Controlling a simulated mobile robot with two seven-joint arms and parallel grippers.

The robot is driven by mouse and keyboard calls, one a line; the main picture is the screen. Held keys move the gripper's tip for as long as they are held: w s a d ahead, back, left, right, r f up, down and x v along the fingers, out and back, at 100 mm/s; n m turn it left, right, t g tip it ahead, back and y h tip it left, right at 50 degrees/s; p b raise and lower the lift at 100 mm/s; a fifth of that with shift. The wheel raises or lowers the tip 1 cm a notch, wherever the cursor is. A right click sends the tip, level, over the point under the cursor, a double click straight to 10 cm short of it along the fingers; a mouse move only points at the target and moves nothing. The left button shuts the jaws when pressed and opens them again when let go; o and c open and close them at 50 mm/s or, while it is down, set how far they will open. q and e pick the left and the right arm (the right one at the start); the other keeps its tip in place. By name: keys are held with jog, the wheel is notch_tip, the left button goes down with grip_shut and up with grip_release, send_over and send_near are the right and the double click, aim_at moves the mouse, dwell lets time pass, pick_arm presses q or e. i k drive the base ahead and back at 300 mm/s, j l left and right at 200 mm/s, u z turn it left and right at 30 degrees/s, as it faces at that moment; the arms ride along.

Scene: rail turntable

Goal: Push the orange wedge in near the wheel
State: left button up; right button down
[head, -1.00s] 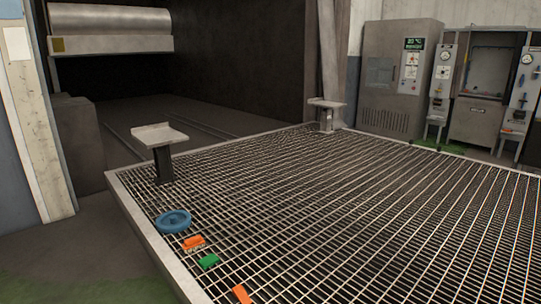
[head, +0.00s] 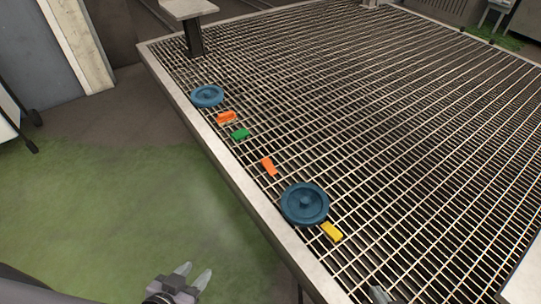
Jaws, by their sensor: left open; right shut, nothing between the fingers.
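Two orange wedges lie on the grating of the turntable (head: 420,120). The far orange wedge (head: 226,117) is close to the far blue wheel (head: 207,96). The near orange wedge (head: 269,166) lies apart, between a green wedge (head: 241,133) and the near blue wheel (head: 304,203), with a gap to that wheel. A yellow wedge (head: 331,232) is at the near wheel's lower right. My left gripper (head: 193,273) is open and empty over the green floor, outside the turntable's edge. My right gripper (head: 380,294) is shut and empty at the bottom edge, mostly cut off by the frame.
The turntable's raised metal rim (head: 232,175) runs between my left gripper and the wedges. A post with a flat plate (head: 190,10) stands at the far left corner. The grating right of the wheels is clear. Green floor (head: 130,200) lies outside the rim.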

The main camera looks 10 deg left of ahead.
aim_at(266, 163)
jog(key=z, duration=0.5)
jog(key=i+j+z, duration=0.1)
jog(key=z, duration=0.4)
jog(key=j+z, duration=0.35)
jog(key=z, duration=0.15)
jog(key=j+z, duration=0.5)
jog(key=j, duration=0.2)
jog(key=k+j+z, duration=0.15)
jog(key=j, duration=0.25)
jog(key=j+z, duration=0.15)
jog(key=j, duration=0.25)
jog(key=k+j, duration=0.1)
jog(key=j, duration=0.3)
jog(key=k+j, duration=0.1)
jog(key=j, duration=0.3)
jog(key=k+j+z, duration=0.1)
jog(key=j, duration=0.3)
jog(key=k+j, duration=0.15)
jog(key=j, duration=0.25)
jog(key=k+j, duration=0.1)
jog(key=j, duration=0.3)
jog(key=z, duration=0.05)
